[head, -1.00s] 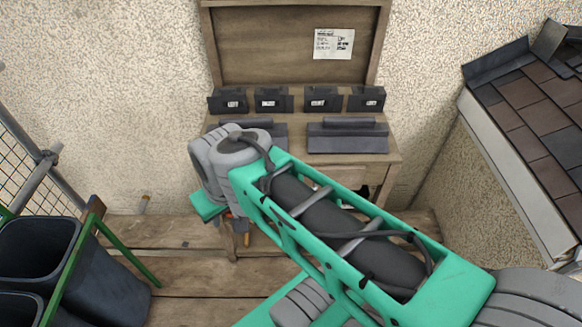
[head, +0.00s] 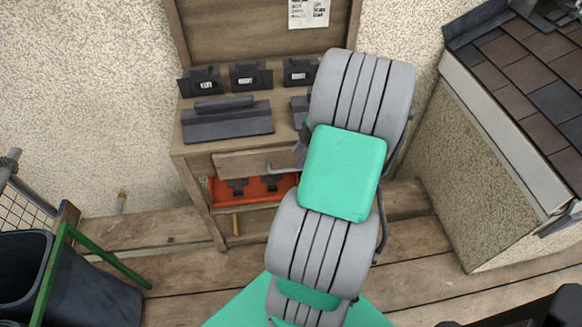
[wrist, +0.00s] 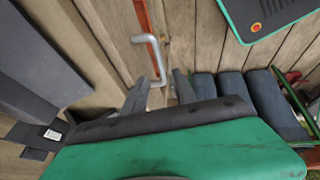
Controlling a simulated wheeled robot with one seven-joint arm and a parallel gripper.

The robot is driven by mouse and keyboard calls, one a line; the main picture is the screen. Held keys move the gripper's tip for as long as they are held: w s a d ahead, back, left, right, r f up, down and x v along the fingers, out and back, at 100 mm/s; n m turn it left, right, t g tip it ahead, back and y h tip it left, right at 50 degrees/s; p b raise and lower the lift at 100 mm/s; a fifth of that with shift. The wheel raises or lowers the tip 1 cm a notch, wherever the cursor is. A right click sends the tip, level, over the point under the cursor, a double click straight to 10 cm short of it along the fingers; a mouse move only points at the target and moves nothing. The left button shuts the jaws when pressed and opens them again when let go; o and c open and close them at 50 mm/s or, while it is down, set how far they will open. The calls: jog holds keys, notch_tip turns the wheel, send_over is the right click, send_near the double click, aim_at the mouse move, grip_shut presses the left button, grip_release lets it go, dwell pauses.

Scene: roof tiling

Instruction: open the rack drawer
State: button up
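The rack is a wooden bench with a drawer front (head: 235,162) below its top in the head view. The drawer has a grey bar handle (head: 283,168), which also shows in the wrist view (wrist: 151,52). The drawer front looks about flush with the rack, though my arm hides its right part. My gripper (wrist: 162,78) is open in the wrist view, its two dark fingers apart. The near end of the handle shows between the fingertips; I cannot tell whether they touch it. In the head view my arm hides most of the gripper.
Several black labelled blocks (head: 249,76) and a dark ridged piece (head: 228,121) lie on the rack top. An orange tray (head: 222,194) sits on the shelf below the drawer. Dark bins (head: 95,290) stand at left, and a tiled roof section (head: 530,75) at right.

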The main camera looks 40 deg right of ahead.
aim_at(288, 169)
jog(key=x, duration=0.6)
jog(key=shift+w+a+f, duration=0.1)
jog(key=shift+w+f, duration=0.05)
jog(key=shift+f, duration=0.1)
grip_shut()
dwell(1.0)
